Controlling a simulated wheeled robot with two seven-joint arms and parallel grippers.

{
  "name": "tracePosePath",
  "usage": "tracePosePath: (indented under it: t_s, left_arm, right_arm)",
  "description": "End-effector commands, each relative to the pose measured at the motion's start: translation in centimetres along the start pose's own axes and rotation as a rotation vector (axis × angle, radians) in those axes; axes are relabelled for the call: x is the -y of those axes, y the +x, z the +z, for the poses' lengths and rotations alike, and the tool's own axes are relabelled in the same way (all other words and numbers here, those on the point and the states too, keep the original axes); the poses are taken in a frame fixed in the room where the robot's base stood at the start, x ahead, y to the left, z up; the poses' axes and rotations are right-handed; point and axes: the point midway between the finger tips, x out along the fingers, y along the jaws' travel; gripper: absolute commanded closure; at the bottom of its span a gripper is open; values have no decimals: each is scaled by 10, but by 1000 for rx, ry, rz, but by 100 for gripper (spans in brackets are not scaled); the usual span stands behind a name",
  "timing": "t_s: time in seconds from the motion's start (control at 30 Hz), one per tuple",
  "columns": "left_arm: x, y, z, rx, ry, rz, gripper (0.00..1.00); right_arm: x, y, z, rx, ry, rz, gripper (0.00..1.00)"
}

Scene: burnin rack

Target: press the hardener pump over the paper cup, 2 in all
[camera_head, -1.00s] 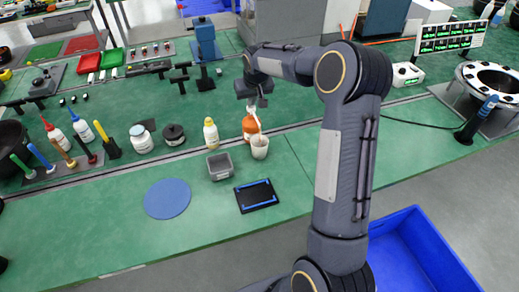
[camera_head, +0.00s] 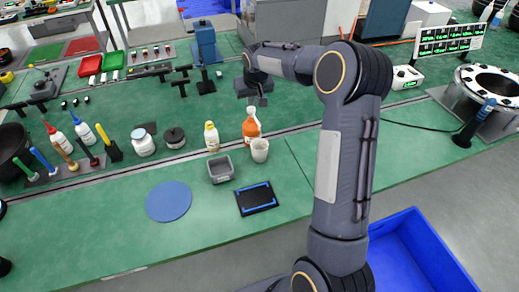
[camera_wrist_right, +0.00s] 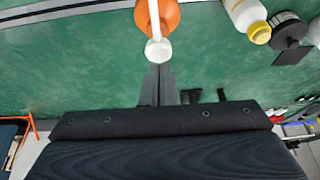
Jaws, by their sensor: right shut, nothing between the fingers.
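The orange hardener bottle (camera_head: 249,129) with a white pump stands upright on the green bench. The white paper cup (camera_head: 260,151) stands just in front of it, near the pump's spout. My right gripper (camera_head: 262,101) is shut and empty, close above the pump in the head view. In the right wrist view my shut fingers (camera_wrist_right: 158,82) point at the white pump head (camera_wrist_right: 158,50), with the orange bottle (camera_wrist_right: 160,16) beyond. I cannot tell whether the fingertips touch the pump. The cup's contents are not clear. My left gripper is not in view.
A yellow-capped white bottle (camera_head: 211,138) and a grey square container (camera_head: 221,170) stand left of the cup. A black-and-blue tray (camera_head: 256,198) and a blue round mat (camera_head: 168,201) lie in front. Bare bench lies right of the cup.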

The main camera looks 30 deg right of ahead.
Motion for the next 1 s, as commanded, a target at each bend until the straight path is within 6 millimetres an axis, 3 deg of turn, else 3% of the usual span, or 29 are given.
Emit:
tracePosePath:
  t_s: [0.57, 1.0]
  left_arm:
    - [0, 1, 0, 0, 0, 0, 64]
    - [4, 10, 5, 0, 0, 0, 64]
  right_arm:
    - [0, 0, -1, -4, 0, 0, 100]
    - [0, 13, 4, -4, 0, 0, 100]
